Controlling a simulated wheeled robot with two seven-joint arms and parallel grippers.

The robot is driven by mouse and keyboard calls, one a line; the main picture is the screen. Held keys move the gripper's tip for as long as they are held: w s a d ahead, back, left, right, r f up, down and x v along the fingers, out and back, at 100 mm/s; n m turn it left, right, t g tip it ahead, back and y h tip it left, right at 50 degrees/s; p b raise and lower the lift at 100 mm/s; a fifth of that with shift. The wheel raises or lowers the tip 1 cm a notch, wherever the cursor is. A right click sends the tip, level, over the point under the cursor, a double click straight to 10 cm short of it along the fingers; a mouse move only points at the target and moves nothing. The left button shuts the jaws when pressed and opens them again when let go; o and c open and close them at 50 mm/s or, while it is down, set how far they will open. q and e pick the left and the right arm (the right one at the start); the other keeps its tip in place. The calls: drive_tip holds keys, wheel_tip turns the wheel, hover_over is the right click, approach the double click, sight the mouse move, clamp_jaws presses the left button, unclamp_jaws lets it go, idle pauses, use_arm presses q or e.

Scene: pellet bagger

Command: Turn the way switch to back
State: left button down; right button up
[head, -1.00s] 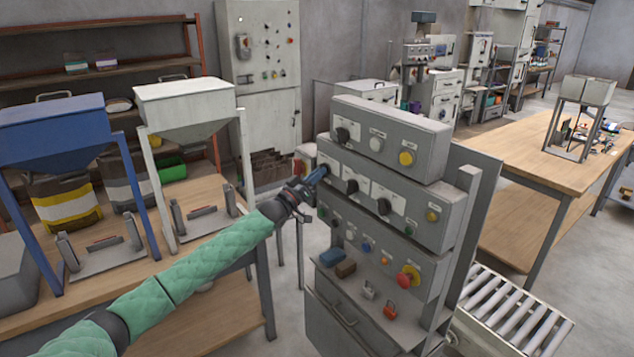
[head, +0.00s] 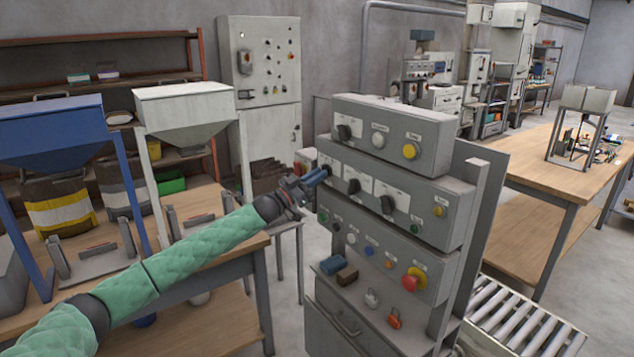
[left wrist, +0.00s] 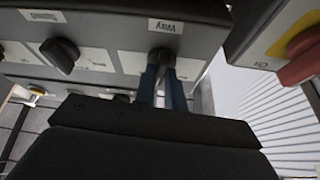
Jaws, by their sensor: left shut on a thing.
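The way switch is a dark rotary knob (left wrist: 161,57) on a pale plate, at the left end of the middle box of the grey control panel (head: 395,203). My right gripper is not in view.
Two more dark knobs (head: 352,186) (head: 387,204) sit to the right in the same row. Above is a box with a yellow button (head: 410,151); below is a red stop button (head: 413,279). A blue block (head: 333,264) and padlocks (head: 371,298) rest on the lower ledge. Hoppers stand left.

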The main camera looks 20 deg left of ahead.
use_arm(q)
drive_tip(key=shift+w+a+m+g+h+b, duration=0.1)
drive_tip(key=shift+m+g+h+b, duration=0.5)
drive_tip(key=shift+m, duration=1)
drive_tip(key=shift+a+m+g+h+b, duration=0.1)
drive_tip(key=shift+m+g+h, duration=0.3)
drive_tip(key=shift+m+g, duration=0.85)
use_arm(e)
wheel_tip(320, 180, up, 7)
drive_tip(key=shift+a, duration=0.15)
use_arm(q)
drive_tip(key=shift+m+t, duration=0.35)
drive_tip(key=shift+m, duration=0.1)
drive_tip(key=c, duration=1.5)
unclamp_jaws()
drive_tip(key=shift+o, duration=0.2)
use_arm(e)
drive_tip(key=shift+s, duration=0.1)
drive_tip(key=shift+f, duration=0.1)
